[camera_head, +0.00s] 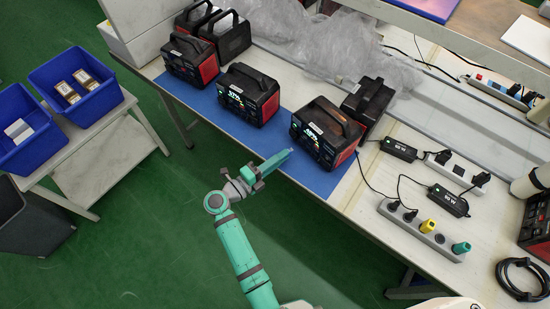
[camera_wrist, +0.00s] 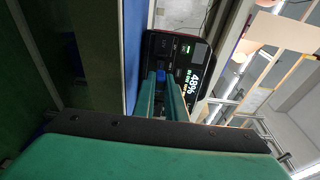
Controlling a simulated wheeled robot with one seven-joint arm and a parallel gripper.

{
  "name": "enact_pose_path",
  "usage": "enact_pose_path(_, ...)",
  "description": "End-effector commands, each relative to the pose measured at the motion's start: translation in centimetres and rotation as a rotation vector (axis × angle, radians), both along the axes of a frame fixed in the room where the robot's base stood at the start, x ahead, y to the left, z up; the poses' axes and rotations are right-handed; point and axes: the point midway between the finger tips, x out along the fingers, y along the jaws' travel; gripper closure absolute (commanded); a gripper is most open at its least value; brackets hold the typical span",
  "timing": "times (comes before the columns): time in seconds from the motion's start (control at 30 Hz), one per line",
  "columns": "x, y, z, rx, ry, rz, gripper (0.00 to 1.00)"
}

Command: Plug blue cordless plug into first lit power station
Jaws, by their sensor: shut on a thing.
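My gripper (camera_head: 278,161) reaches over the front edge of the blue mat (camera_head: 292,172), before the lit power stations. In the wrist view its two green fingers (camera_wrist: 166,92) are shut on the blue plug (camera_wrist: 160,75), which shows at their tips. Behind the plug is a black power station with a lit display (camera_wrist: 194,83); I cannot tell whether plug and panel touch. In the head view two stations have lit screens: the middle one (camera_head: 248,94) and the right one (camera_head: 326,132). The plug is too small to make out clearly there.
An unlit station (camera_head: 190,59) stands at the mat's far left, with other black stations behind. Clear plastic wrap (camera_head: 320,45) lies behind. At right, power strips (camera_head: 420,231), adapters (camera_head: 399,149) and cables crowd the white table. Blue bins (camera_head: 75,85) stand left; green floor lies between.

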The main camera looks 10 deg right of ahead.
Motion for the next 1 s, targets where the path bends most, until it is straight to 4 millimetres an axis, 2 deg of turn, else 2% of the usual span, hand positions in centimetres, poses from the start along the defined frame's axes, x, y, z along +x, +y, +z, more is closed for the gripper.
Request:
enact_pose_path(0.57,1.8,-3.2,0.0,0.001,0.000,0.005,1.00)
enact_pose_path(1.0,1.8,-3.3,0.0,0.001,0.000,0.003,1.00)
